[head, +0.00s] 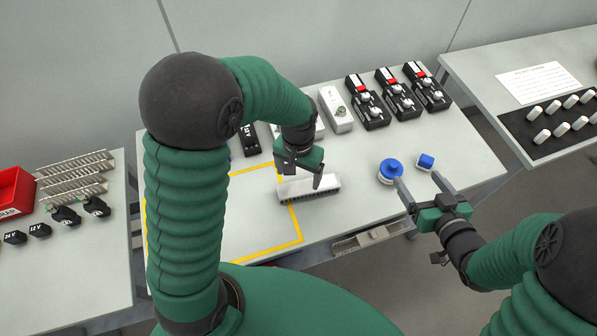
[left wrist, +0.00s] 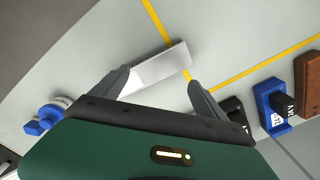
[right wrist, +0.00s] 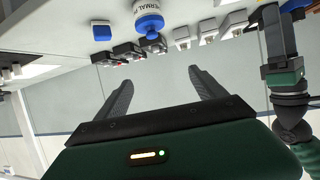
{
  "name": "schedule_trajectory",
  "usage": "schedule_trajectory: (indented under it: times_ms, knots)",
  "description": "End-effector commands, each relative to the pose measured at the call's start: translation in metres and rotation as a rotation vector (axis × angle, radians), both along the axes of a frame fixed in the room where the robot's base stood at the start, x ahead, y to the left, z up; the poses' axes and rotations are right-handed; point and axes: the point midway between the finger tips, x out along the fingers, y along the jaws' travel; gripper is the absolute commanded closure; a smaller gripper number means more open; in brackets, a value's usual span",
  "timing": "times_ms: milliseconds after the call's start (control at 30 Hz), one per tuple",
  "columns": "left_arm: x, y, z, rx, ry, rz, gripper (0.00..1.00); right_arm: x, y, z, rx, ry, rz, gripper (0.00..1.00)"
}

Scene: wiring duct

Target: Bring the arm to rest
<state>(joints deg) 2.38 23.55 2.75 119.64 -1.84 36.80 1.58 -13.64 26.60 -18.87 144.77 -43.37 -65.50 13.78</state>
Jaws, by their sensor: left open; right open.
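My left gripper (head: 299,176) is open above a pale slotted duct piece (head: 310,188), which lies across the right side of a yellow-taped outline (head: 290,243) on the table. In the left wrist view the duct piece (left wrist: 155,70) shows as a plain pale strip between and beyond the two fingers. I cannot tell whether the fingers touch it. My right gripper (head: 418,181) is open and empty, near the table's front right edge. In the right wrist view its fingers (right wrist: 160,78) have nothing between them.
A blue-capped jar (head: 389,172) and a small blue block (head: 426,161) stand close to my right gripper. Several black devices (head: 398,95) line the table's back. Side tables hold a red bin (head: 14,190) at left and a black mat (head: 548,128) at right.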

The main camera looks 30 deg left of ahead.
Motion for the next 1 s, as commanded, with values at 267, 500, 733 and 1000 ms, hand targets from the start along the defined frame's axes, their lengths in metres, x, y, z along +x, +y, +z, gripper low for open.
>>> schedule_trajectory:
  times_ms: [267, 500, 733, 1000]
  knots:
    - [0.000, 0.000, 0.000, 0.000, 0.000, 0.000, 0.16, -0.008, -0.005, 0.004, 0.000, 0.002, 0.001, 0.20]
    - [0.000, 0.000, 0.000, 0.000, 0.000, 0.000, 0.16, -0.008, -0.005, 0.004, 0.001, 0.001, 0.001, 0.20]
    - [-0.009, 0.000, 0.007, 0.001, -0.026, -0.001, 0.16, -0.001, -0.028, -0.003, -0.073, 0.052, -0.097, 0.20]
    - [-0.056, 0.000, 0.029, 0.002, -0.163, 0.000, 0.16, -0.063, -0.118, -0.035, -0.292, 0.545, -0.503, 0.20]
